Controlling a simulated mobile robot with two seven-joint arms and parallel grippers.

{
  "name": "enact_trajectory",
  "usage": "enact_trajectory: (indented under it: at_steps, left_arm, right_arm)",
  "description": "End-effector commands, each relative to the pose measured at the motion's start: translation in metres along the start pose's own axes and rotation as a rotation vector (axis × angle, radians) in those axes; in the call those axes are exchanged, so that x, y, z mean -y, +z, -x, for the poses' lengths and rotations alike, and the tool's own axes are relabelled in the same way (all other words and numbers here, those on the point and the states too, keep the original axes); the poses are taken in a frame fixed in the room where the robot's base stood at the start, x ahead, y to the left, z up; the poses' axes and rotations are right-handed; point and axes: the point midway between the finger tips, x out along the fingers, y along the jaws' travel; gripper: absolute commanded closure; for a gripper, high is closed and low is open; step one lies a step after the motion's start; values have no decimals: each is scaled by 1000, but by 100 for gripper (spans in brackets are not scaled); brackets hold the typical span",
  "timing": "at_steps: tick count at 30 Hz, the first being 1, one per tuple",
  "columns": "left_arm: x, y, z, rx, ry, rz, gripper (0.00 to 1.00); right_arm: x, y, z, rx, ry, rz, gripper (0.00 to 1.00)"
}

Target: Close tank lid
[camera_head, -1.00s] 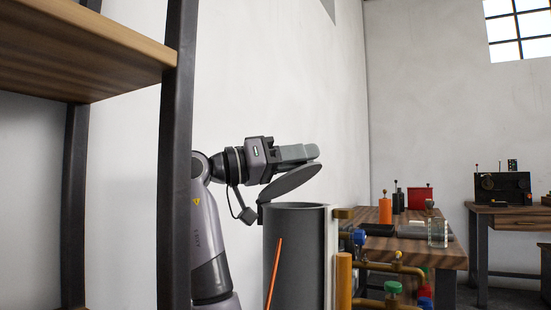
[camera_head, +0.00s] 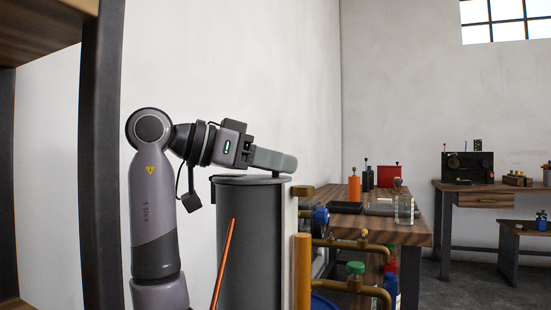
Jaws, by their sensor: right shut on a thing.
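The tank (camera_head: 265,245) is a tall dark grey cylinder at the middle of the head view. Its round grey lid (camera_head: 235,180) lies flat across the tank's top and looks level with the rim; any thin gap is too small to tell. My left gripper is out of view.
A dark-framed wooden shelf (camera_head: 103,150) stands close at left. An orange rod (camera_head: 223,262) leans in front of the tank. Brass pipes with valves (camera_head: 350,285) and a wooden workbench (camera_head: 405,237) with bottles are to the right. Another bench (camera_head: 490,195) stands farther back.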

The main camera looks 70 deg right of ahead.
Motion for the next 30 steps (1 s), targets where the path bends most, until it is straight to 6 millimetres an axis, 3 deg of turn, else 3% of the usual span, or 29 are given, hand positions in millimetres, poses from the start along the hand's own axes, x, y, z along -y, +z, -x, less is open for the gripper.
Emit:
enact_trajectory:
  at_steps: [11,12,14,30]
  left_arm:
    - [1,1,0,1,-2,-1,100]
    - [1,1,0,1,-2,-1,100]
    - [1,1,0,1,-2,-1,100]
    - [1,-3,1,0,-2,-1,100]
  right_arm:
    - [-1,2,-1,16,1,-9,100]
    - [-1,2,-1,16,1,-9,67]
    - [-1,2,-1,15,1,-8,50]
    - [-1,-6,1,9,-1,-6,50]
